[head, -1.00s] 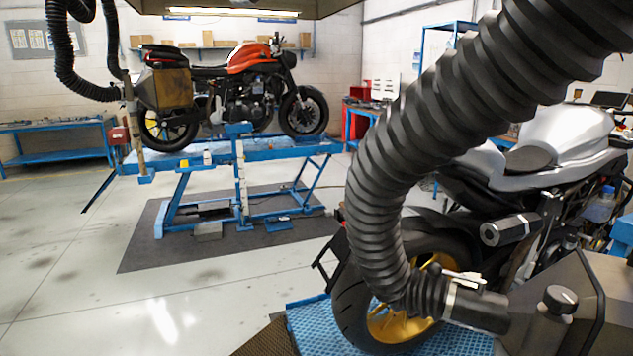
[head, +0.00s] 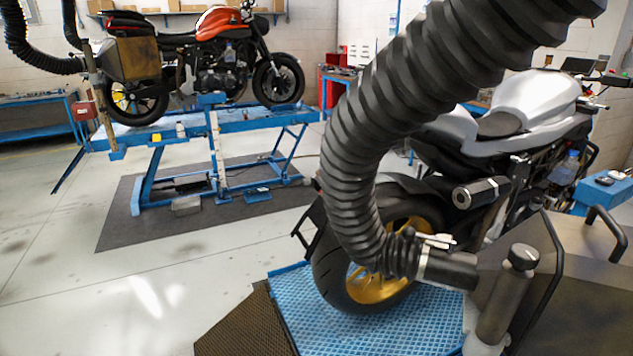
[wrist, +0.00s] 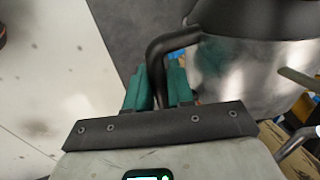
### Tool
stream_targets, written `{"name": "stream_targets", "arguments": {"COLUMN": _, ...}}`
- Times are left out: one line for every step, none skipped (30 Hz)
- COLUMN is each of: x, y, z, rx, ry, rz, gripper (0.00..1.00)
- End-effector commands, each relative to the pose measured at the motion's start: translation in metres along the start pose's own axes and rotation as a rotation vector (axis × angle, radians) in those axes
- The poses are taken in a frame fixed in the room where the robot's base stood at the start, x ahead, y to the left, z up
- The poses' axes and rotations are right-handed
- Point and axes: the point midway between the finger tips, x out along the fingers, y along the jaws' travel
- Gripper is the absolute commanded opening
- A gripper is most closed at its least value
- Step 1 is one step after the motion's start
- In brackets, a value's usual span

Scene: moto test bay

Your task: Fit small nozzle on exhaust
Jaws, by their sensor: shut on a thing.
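A thick black ribbed hose (head: 350,180) curves down in front of the silver motorcycle (head: 530,110). It ends in a short dark nozzle (head: 455,272) with a metal clamp band, pointing right. The exhaust muffler (head: 480,193), a dark can with a light end, is above and slightly right of the nozzle, apart from it in the picture. In the wrist view my gripper (wrist: 160,78), with green fingers, is shut on a bent black handle (wrist: 172,42). My gripper is not clearly visible in the head view.
The silver motorcycle's yellow-rimmed rear wheel (head: 372,275) stands on a blue ribbed platform (head: 290,300). A blue lift (head: 215,125) with an orange motorcycle (head: 220,60) stands behind on a dark mat. Another hose (head: 35,55) hangs at far left. The left floor is clear.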

Motion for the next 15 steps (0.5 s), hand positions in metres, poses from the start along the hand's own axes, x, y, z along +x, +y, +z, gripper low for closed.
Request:
{"name": "stream_targets", "arguments": {"x": -0.0008, "y": -0.0012, "z": -0.0006, "rx": 0.0, "ry": 0.001, "rz": -0.002, "gripper": 0.0}}
{"name": "stream_targets", "arguments": {"x": -0.0006, "y": -0.0011, "z": -0.0006, "rx": 0.0, "ry": 0.001, "rz": -0.002, "gripper": 0.0}}
{"name": "stream_targets", "arguments": {"x": -0.0004, "y": -0.001, "z": -0.0006, "rx": 0.0, "ry": 0.001, "rz": -0.002, "gripper": 0.0}}
{"name": "stream_targets", "arguments": {"x": -0.0004, "y": -0.001, "z": -0.0006, "rx": 0.0, "ry": 0.001, "rz": -0.002, "gripper": 0.0}}
{"name": "stream_targets", "arguments": {"x": -0.0004, "y": -0.001, "z": -0.0006, "rx": 0.0, "ry": 0.001, "rz": -0.002, "gripper": 0.0}}
{"name": "stream_targets", "arguments": {"x": -0.0005, "y": -0.0009, "z": -0.0007, "rx": 0.0, "ry": 0.001, "rz": -0.002, "gripper": 0.0}}
{"name": "stream_targets", "arguments": {"x": -0.0006, "y": -0.0009, "z": -0.0007, "rx": 0.0, "ry": 0.001, "rz": -0.002, "gripper": 0.0}}
{"name": "stream_targets", "arguments": {"x": -0.0009, "y": -0.0007, "z": -0.0007, "rx": 0.0, "ry": 0.001, "rz": -0.002, "gripper": 0.0}}
{"name": "stream_targets", "arguments": {"x": -0.0016, "y": -0.0002, "z": -0.0006, "rx": 0.0, "ry": 0.001, "rz": -0.002, "gripper": 0.0}}
{"name": "stream_targets", "arguments": {"x": -0.0023, "y": 0.0005, "z": -0.0006, "rx": 0.0, "ry": 0.001, "rz": -0.002, "gripper": 0.0}}
{"name": "stream_targets", "arguments": {"x": -0.0032, "y": 0.0013, "z": -0.0006, "rx": 0.0, "ry": 0.001, "rz": -0.002, "gripper": 0.0}}
{"name": "stream_targets", "arguments": {"x": -0.0044, "y": 0.0025, "z": -0.0006, "rx": 0.0, "ry": 0.001, "rz": -0.002, "gripper": 0.0}}
{"name": "stream_targets", "arguments": {"x": -0.0054, "y": 0.0036, "z": -0.0006, "rx": 0.001, "ry": 0.001, "rz": -0.002, "gripper": 0.0}}
{"name": "stream_targets", "arguments": {"x": -0.0062, "y": 0.0047, "z": -0.0007, "rx": 0.001, "ry": 0.001, "rz": -0.002, "gripper": 0.0}}
{"name": "stream_targets", "arguments": {"x": -0.0073, "y": 0.0062, "z": -0.0009, "rx": 0.002, "ry": 0.001, "rz": -0.001, "gripper": 0.0}}
